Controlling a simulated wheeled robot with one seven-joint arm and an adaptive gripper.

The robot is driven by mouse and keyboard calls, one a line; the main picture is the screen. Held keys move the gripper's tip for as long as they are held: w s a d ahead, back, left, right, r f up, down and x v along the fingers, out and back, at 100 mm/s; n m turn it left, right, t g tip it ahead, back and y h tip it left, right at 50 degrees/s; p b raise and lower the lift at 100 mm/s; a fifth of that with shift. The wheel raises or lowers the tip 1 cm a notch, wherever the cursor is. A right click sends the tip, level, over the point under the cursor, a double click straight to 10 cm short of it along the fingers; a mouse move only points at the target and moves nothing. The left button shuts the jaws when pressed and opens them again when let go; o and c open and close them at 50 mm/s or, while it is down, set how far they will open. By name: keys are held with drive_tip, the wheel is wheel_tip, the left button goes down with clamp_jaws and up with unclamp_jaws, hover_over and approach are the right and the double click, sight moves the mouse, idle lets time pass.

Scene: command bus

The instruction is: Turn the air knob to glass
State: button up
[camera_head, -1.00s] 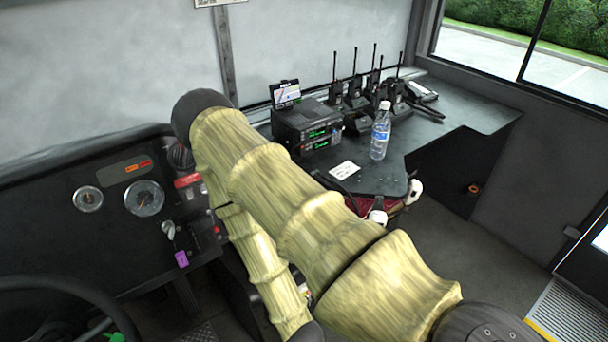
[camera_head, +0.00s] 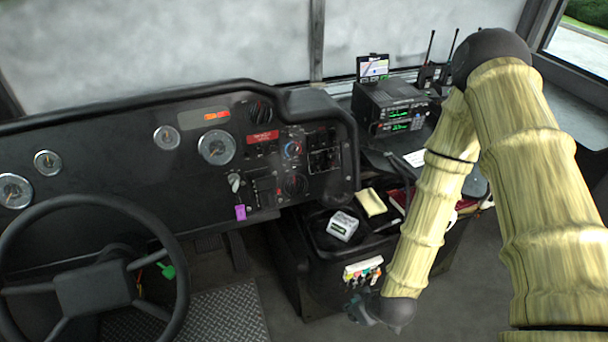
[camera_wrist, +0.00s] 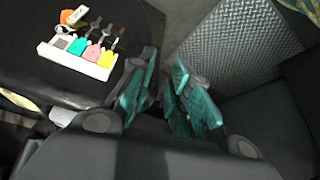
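The dashboard's control panel (camera_head: 290,165) shows in the head view, right of the gauges. It carries a round knob with a blue and red dial (camera_head: 292,149) and a darker round knob (camera_head: 295,185) below it. I cannot read their labels, so I cannot tell which is the air knob or where it points. My gripper (camera_head: 362,318) hangs low in front of the black console, below and right of the panel, touching neither knob. In the wrist view my gripper (camera_wrist: 163,80) has its teal-padded fingers apart with nothing between them. No knob shows in the wrist view.
The steering wheel (camera_head: 90,285) stands at left. A key holder with coloured tags (camera_head: 363,270) is on the console near my gripper, with a white box (camera_head: 342,226) and yellow pad (camera_head: 371,202) behind. A purple tag (camera_head: 240,212) hangs below the panel. Radio equipment (camera_head: 390,105) stands behind.

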sight(298, 167)
drive_tip(key=w+a+r+n+t+b, duration=0.1)
drive_tip(key=w+a+r+n, duration=0.1)
drive_tip(key=w, duration=0.3)
drive_tip(key=w+a+r+n+t+y+b, duration=0.1)
drive_tip(key=w+a+r+n+t, duration=0.1)
drive_tip(key=w+r, duration=0.2)
drive_tip(key=w+a+r+n+t+y+b, duration=0.1)
drive_tip(key=w+a+r+n, duration=0.1)
drive_tip(key=w, duration=0.4)
drive_tip(key=shift+w+a+r+n+t, duration=0.2)
drive_tip(key=shift+w+r+n+t, duration=0.15)
drive_tip(key=shift+r, duration=0.35)
drive_tip(key=w+a+r+n+t+y+b, duration=0.1)
drive_tip(key=w+a+r+n+t, duration=0.15)
drive_tip(key=w+r, duration=0.35)
drive_tip(key=w+a+r+n+t+y+b, duration=0.1)
drive_tip(key=w+r+n, duration=0.3)
drive_tip(key=r, duration=0.4)
drive_tip(key=x, duration=1)
drive_tip(key=shift+w+a+r, duration=0.1)
drive_tip(key=shift+w+a, duration=0.1)
drive_tip(key=shift+w, duration=0.25)
clamp_jaws()
